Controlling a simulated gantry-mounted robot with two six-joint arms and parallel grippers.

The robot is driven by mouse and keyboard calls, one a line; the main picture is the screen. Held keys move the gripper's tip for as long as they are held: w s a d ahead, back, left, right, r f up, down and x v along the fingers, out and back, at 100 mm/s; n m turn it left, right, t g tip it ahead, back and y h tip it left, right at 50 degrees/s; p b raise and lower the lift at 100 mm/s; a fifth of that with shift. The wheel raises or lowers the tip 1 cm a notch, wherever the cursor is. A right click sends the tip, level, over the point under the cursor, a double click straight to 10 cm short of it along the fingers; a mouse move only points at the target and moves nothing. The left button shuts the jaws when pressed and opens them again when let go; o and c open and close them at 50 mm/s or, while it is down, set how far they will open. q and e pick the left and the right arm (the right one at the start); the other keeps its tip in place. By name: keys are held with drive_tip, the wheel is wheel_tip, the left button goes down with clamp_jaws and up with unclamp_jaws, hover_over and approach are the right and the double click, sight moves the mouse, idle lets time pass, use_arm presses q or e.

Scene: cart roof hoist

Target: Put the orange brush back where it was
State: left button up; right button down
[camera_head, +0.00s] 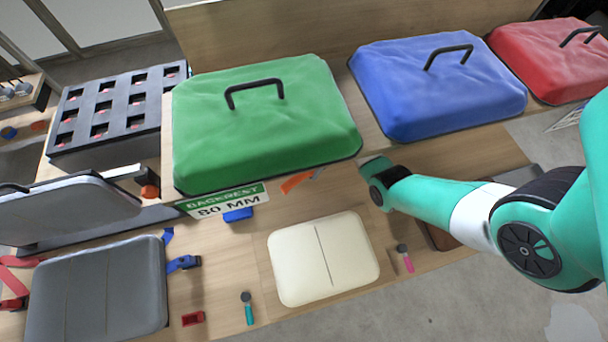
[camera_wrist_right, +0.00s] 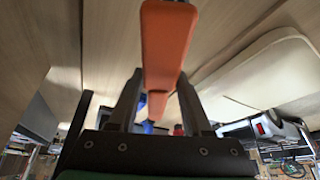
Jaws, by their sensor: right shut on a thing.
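The orange brush (camera_head: 297,182) shows in the head view just below the green cushion's right front edge. Only a short orange piece of it is visible there. In the right wrist view its long orange handle (camera_wrist_right: 166,45) runs between the two fingers. My right gripper (camera_wrist_right: 158,90) is shut on the orange brush. In the head view the right arm reaches in from the right, and the gripper's fingertips (camera_head: 319,173) are at the brush, partly hidden by the green cushion. The bristles cannot be made out. My left gripper is not in view.
The green cushion (camera_head: 260,125) overhangs the right gripper. Blue (camera_head: 435,90) and red (camera_head: 545,55) cushions stand to its right. A cream pad (camera_head: 290,265), a grey pad (camera_head: 95,290), a teal-handled tool (camera_head: 248,310) and a pink-handled tool (camera_head: 406,258) lie on the wooden surface below.

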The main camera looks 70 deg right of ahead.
sight(311, 174)
wheel_tip(311, 174, down, 4)
drive_tip(key=shift+f+b, duration=0.1)
drive_tip(key=shift+b, duration=0.55)
wheel_tip(311, 174, down, 4)
drive_tip(key=shift+r+b, duration=0.15)
drive_tip(key=shift+b, duration=0.9)
drive_tip(key=shift+c, duration=1.7)
unclamp_jaws()
